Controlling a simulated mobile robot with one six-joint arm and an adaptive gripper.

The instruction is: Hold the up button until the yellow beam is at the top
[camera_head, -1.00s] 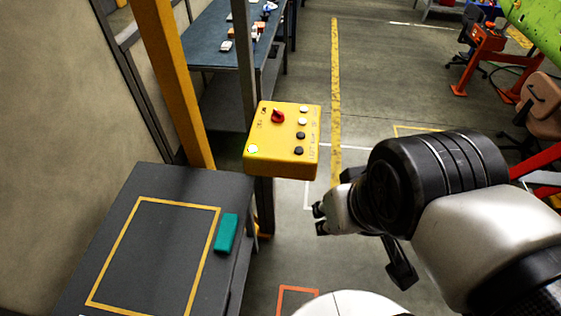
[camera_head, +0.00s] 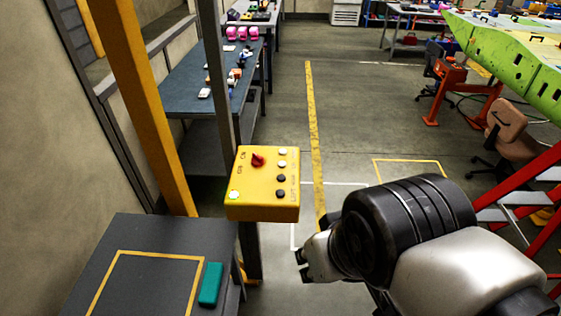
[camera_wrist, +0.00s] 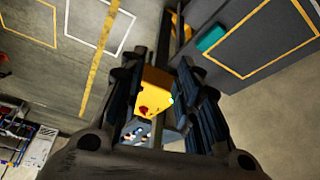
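A yellow control box (camera_head: 262,207) is fixed on a grey post left of centre in the head view. In the wrist view, my gripper's dark fingers (camera_wrist: 166,92) stand apart, with the box (camera_wrist: 153,92) visible beyond the gap. A yellow upright (camera_head: 140,95) rises at left; I cannot identify the beam.
A dark table (camera_head: 100,240) with a yellow outline and a teal block (camera_head: 210,284) is at lower left. A blue-topped bench (camera_head: 185,82) stands behind. Red stair rails (camera_head: 515,197) and a brown chair (camera_head: 513,128) are at right. Floor right of the box is open.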

